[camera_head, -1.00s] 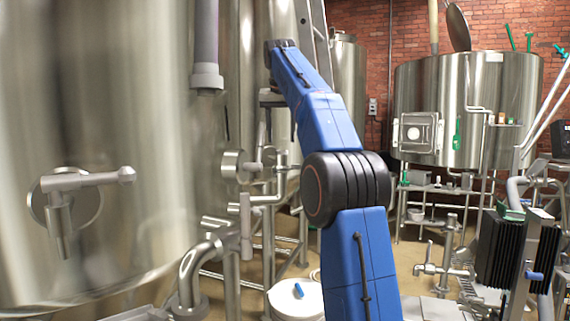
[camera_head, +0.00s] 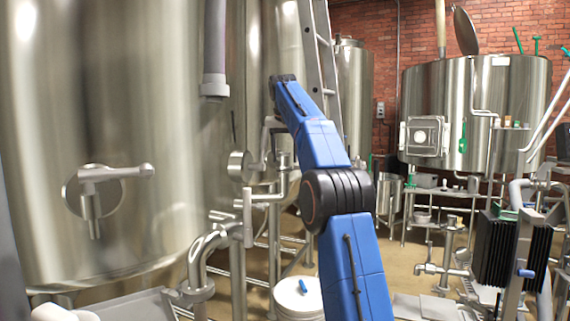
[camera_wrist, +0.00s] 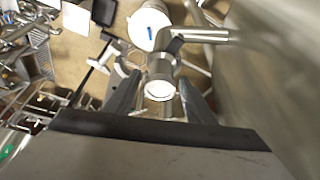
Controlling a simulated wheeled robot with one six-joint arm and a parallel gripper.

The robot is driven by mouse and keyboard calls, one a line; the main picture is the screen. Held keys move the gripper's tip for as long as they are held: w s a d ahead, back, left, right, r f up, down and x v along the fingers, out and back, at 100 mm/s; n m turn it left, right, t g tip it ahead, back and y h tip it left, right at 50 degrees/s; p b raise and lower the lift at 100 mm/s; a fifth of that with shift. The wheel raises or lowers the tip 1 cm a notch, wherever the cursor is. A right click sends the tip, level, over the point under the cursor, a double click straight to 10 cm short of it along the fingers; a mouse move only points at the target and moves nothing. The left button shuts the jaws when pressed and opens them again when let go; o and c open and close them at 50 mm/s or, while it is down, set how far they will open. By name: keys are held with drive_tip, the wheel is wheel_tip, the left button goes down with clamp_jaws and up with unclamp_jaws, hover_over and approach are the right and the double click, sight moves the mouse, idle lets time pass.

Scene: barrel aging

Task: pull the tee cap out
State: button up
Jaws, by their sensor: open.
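In the wrist view, my gripper (camera_wrist: 159,77) is open, with one dark finger on each side of a short metal pipe fitting. The fitting's round, pale end, which looks like the tee cap (camera_wrist: 159,90), faces the camera between the fingers. A gap shows on each side of it, and I cannot tell how deep the fingers reach past it. A horizontal pipe (camera_wrist: 205,35) runs off to the right just beyond. In the head view, my blue arm reaches away toward the tanks, and I cannot make out the cap there for certain.
A large steel tank (camera_head: 130,120) with a valve handle (camera_head: 115,173) fills the left. Bent pipes (camera_head: 203,250) stand beside my arm. A white bucket (camera_head: 290,300) with a blue item on its lid stands on the floor. A ladder (camera_head: 325,60) rises behind my arm.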

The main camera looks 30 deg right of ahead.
clamp_jaws()
drive_tip(key=shift+r, duration=0.6)
idle(0.6)
drive_tip(key=shift+r, duration=0.3)
